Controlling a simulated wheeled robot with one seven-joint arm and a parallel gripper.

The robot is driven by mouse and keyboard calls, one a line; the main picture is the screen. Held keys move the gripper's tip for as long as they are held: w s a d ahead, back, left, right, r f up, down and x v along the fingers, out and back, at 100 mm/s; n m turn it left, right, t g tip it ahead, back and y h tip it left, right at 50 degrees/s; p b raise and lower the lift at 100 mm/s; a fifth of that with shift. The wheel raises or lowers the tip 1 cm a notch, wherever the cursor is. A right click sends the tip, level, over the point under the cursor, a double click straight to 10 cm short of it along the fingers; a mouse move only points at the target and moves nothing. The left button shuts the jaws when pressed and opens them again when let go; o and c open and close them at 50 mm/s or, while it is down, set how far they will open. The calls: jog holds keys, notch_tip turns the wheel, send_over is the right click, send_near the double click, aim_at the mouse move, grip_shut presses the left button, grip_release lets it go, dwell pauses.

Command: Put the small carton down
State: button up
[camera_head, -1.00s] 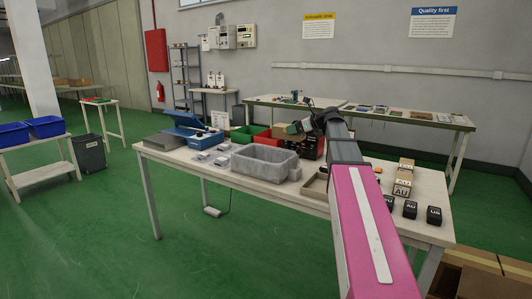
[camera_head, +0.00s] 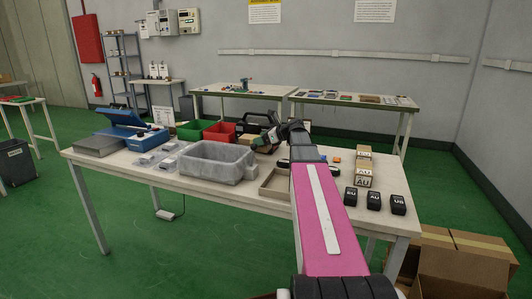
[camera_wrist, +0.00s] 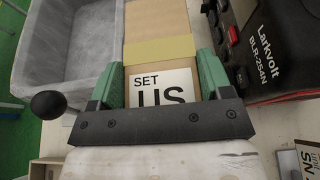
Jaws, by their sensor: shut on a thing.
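A small brown carton (camera_wrist: 158,84) with a tape strip and a white label reading "SET US" shows in the wrist view. My gripper (camera_wrist: 160,82) is shut on it, with one green finger along each side. In the head view my gripper (camera_head: 268,139) is over the back middle of the work table (camera_head: 230,196), between the grey bin and the arm.
A grey bin (camera_head: 213,163) stands left of my gripper, also in the wrist view (camera_wrist: 78,40). A black-and-red Larkvolt device (camera_wrist: 265,45) is close on the right.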

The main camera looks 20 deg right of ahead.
jog(key=d+f, duration=0.1)
jog(key=s+d+f, duration=0.1)
jog(key=d, duration=0.1)
jog(key=shift+d+f, duration=0.1)
jog(key=shift+d, duration=0.15)
jog(key=shift+f, duration=2)
jog(key=shift+f, duration=0.1)
jog(key=o, duration=1.1)
